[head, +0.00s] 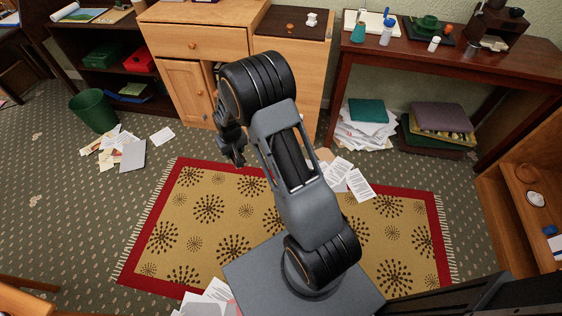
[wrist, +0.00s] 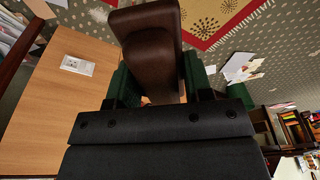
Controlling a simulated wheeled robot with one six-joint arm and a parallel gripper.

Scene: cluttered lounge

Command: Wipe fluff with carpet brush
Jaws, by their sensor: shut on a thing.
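My gripper (head: 232,150) is in front of the wooden cabinet, above the floor near the rug's far edge. In the wrist view, its green-padded fingers (wrist: 157,84) are shut on a dark brown block-like thing, which I take for the carpet brush (wrist: 148,28). Its bristles are not visible, and I cannot make the brush out in the head view. Small pale tan clumps, possibly the fluff (head: 36,200), lie on the grey-green carpet at the left. Another clump (head: 37,135) lies farther back. The gripper is apart from both.
A red-bordered rug (head: 190,225) covers the middle floor. Loose papers (head: 352,178) lie on its far edge. A green bin (head: 93,110) and scattered papers (head: 118,146) stand and lie at the left. A wooden cabinet (head: 185,90) is close behind my gripper. The left carpet is mostly clear.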

